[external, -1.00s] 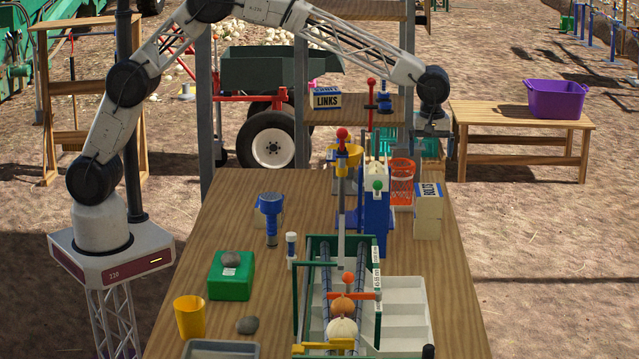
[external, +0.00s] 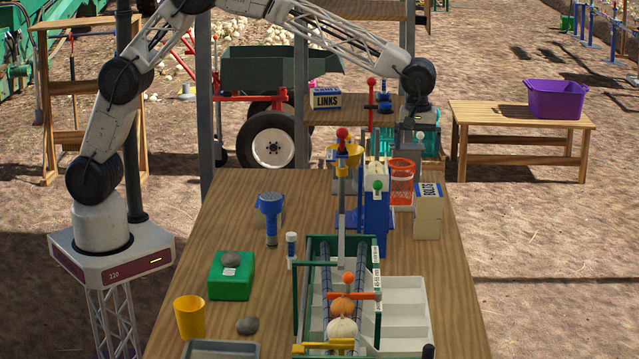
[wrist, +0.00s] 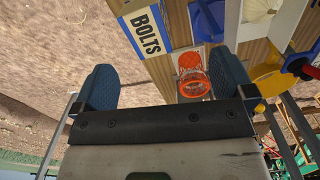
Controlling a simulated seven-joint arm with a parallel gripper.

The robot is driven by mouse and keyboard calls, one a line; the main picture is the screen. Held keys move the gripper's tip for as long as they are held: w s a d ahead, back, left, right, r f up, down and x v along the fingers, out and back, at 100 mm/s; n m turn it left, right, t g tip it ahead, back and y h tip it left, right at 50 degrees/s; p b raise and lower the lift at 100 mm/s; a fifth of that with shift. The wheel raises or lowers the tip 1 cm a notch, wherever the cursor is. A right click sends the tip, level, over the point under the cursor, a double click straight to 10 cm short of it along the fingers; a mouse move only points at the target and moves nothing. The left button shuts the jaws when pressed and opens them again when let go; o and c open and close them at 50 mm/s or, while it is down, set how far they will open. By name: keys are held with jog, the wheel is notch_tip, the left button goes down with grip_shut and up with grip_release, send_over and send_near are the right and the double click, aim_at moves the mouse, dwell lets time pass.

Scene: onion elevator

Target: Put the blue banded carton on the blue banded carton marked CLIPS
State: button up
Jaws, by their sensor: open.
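A cream carton with a blue band, marked BOLTS (external: 428,215), stands at the right side of the table. It also shows in the wrist view (wrist: 148,30). Another cream carton with a blue band, marked LINKS (external: 326,99), sits on the wooden shelf behind the table. I can read no CLIPS marking on any carton. My gripper (wrist: 165,85) is open and empty, its two blue fingers apart, with the BOLTS carton beyond them. In the external view it hangs above and behind that carton, its fingers hard to make out.
An orange wire basket (external: 401,178) and a blue machine (external: 375,215) stand left of the BOLTS carton. A blue lamp (external: 271,215) partly hides a pale object. A white compartment tray (external: 405,310) lies nearer. A purple tub (external: 556,99) is on the side bench.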

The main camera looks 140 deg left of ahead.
jog(key=s+d+r+m, duration=0.4)
jog(key=s+d, duration=0.1)
jog(key=d, duration=0.7)
jog(key=s+d+r+m+t, duration=0.1)
jog(key=s+d+r+m, duration=0.4)
jog(key=d, duration=0.8)
jog(key=s+d+r+m, duration=0.4)
jog(key=s+d, duration=0.2)
jog(key=d, duration=0.6)
jog(key=s+d+f+m, duration=0.2)
jog(key=s+d+m, duration=0.2)
jog(key=s+d, duration=0.3)
jog(key=s+d+f+m+t, duration=0.1)
jog(key=s+d+m, duration=0.3)
jog(key=s, duration=0.9)
jog(key=s+d+f+m, duration=0.4)
jog(key=s+d, duration=0.5)
jog(key=s, duration=0.2)
jog(key=shift+d+m, duration=0.3)
